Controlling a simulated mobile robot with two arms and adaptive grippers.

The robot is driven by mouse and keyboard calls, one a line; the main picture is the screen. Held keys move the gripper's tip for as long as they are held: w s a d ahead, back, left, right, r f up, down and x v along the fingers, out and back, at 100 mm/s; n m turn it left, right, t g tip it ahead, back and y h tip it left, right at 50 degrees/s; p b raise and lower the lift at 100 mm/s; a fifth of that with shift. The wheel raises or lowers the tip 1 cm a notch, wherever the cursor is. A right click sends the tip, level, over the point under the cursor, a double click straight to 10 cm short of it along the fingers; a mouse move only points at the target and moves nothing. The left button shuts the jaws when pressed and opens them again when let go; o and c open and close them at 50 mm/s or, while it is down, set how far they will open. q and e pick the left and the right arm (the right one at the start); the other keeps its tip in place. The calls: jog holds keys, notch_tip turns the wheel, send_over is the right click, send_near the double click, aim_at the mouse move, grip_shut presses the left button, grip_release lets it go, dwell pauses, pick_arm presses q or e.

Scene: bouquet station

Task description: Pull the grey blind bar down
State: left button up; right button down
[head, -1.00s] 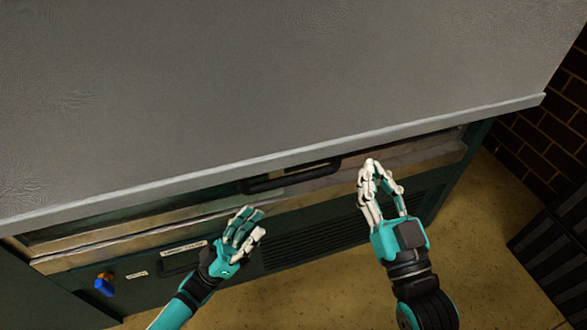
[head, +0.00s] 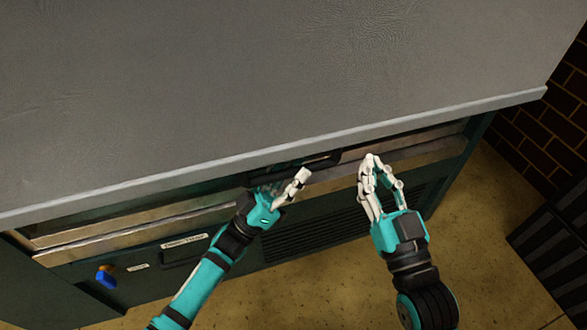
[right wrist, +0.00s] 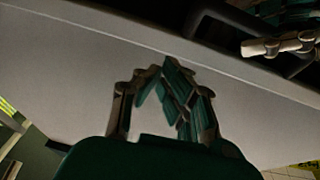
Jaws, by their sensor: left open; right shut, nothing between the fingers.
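The grey blind bar (head: 430,122) is the pale straight edge along the bottom of a large grey sheet (head: 260,80) in the head view. A black handle (head: 325,160) sits just under the bar's middle; it also shows in the right wrist view (right wrist: 222,22). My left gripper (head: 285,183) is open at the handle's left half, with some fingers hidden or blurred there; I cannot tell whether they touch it. One of its fingers shows in the right wrist view (right wrist: 280,45). My right gripper (head: 369,160) is shut and empty, right of the handle and just below the bar.
Below the bar is a dark green cabinet front with a vent grille (head: 330,225), a white label (head: 184,241) and a blue knob (head: 106,279). A dark ribbed unit (head: 555,245) stands at the right by a brick wall (head: 545,135). Bare floor (head: 485,220) lies between.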

pick_arm(q)
jog(key=shift+c, duration=0.3)
grip_shut()
jog(key=shift+f, duration=0.1)
